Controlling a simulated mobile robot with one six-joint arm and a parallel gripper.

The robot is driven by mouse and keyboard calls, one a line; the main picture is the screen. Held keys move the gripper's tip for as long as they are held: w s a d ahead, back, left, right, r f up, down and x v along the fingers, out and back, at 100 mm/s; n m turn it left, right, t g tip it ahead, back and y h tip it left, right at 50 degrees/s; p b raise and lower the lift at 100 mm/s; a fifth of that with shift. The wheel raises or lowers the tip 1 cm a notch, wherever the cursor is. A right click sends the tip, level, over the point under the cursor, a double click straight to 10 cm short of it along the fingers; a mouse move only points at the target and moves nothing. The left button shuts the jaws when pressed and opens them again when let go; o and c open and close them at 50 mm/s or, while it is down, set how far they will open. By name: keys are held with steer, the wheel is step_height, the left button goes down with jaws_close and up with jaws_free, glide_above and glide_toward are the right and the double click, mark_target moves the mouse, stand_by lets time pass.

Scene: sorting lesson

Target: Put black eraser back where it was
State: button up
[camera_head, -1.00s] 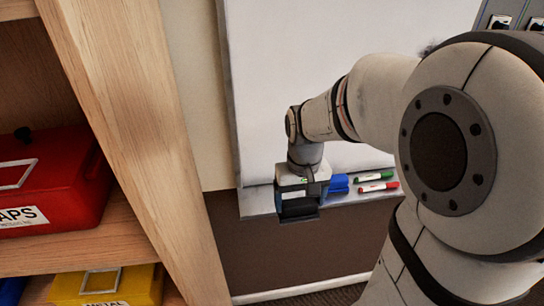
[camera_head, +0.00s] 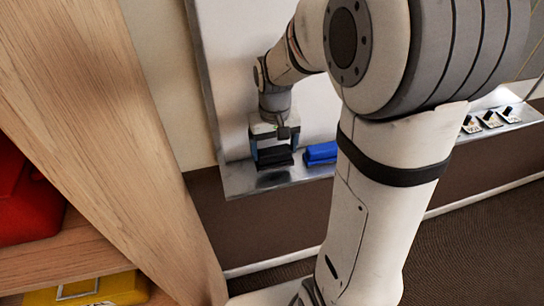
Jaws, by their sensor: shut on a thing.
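The black eraser (camera_head: 274,159) is at the left part of the metal tray (camera_head: 240,182) under the whiteboard. My gripper (camera_head: 273,147) points down and is shut on the black eraser, with a finger on each side. The eraser is on the tray or very slightly above it; I cannot tell which. A blue eraser (camera_head: 321,152) lies on the tray just to the right, a small gap apart from the black one. My arm hides the middle of the tray.
A wooden shelf (camera_head: 110,110) stands close at the left, with a red box (camera_head: 25,205) and a yellow box (camera_head: 105,290) in it. Several small black and white items (camera_head: 490,119) sit at the tray's right. The whiteboard (camera_head: 225,75) rises behind my gripper.

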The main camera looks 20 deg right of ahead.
mark_target(274, 150)
step_height(274, 150, down, 3)
steer(key=shift+s+r+b, duration=0.1)
steer(key=shift+s+b, duration=0.05)
steer(key=shift+b, duration=0.7)
steer(key=shift+w, duration=0.3)
steer(key=o, duration=0.8)
step_height(274, 150, up, 12)
steer(key=shift+s+f+t, duration=0.5)
steer(key=shift+s+f, duration=0.2)
steer(key=shift+s, duration=1.7)
steer(key=shift+s+f+t, duration=0.5)
steer(key=shift+s+f, duration=0.25)
steer(key=shift+s, duration=1.6)
steer(key=shift+s+f+t, duration=0.5)
steer(key=shift+s+f, duration=0.2)
steer(key=shift+s, duration=1.7)
